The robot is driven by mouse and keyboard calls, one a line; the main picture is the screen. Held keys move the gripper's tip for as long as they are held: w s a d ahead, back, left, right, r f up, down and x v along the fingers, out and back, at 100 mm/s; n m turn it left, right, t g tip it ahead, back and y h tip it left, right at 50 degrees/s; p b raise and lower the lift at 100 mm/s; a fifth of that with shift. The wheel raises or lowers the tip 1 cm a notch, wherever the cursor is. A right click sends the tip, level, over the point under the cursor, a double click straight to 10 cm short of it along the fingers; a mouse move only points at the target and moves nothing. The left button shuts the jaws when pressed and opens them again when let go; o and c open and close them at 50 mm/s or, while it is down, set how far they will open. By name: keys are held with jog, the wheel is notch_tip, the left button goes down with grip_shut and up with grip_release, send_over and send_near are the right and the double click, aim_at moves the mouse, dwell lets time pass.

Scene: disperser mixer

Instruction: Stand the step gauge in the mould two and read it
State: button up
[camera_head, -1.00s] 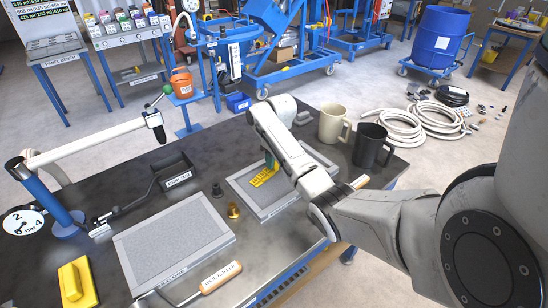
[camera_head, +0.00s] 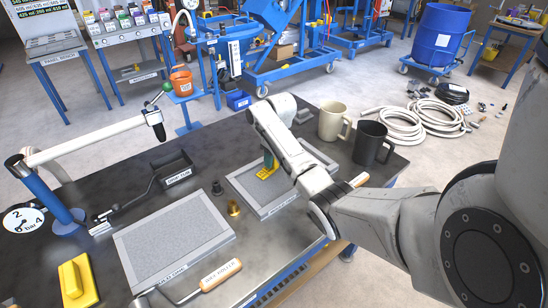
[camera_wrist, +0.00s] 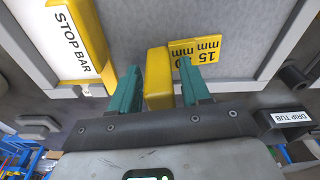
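The yellow step gauge (camera_head: 268,172) is at my gripper over the far grey framed mould (camera_head: 240,187); that mould's label is too small to read. In the wrist view the gauge (camera_wrist: 158,75) has a yellow bar between my two teal fingers, and my gripper (camera_wrist: 160,85) looks shut on it. Its stepped side, marked 15 mm, shows past the right finger, above the grey mould surface (camera_wrist: 125,20). I cannot tell whether its lower end touches the mould. In the head view my gripper (camera_head: 268,158) is partly hidden by my wrist.
A second filled mould (camera_head: 175,235) lies nearer, with a roller (camera_head: 220,275) before it. A brass weight (camera_head: 233,208) stands between the moulds. Two mugs (camera_head: 333,120) stand behind right. The yellow stop bar (camera_wrist: 80,40) and drip tub (camera_wrist: 290,120) flank the wrist view.

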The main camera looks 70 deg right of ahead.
jog(key=shift+o, duration=1.2)
jog(key=r, duration=0.7)
jog(key=s+r, duration=0.1)
jog(key=r, duration=0.2)
jog(key=shift+s+a+r, duration=0.1)
jog(key=shift+a+r, duration=0.15)
jog(key=shift+r, duration=0.1)
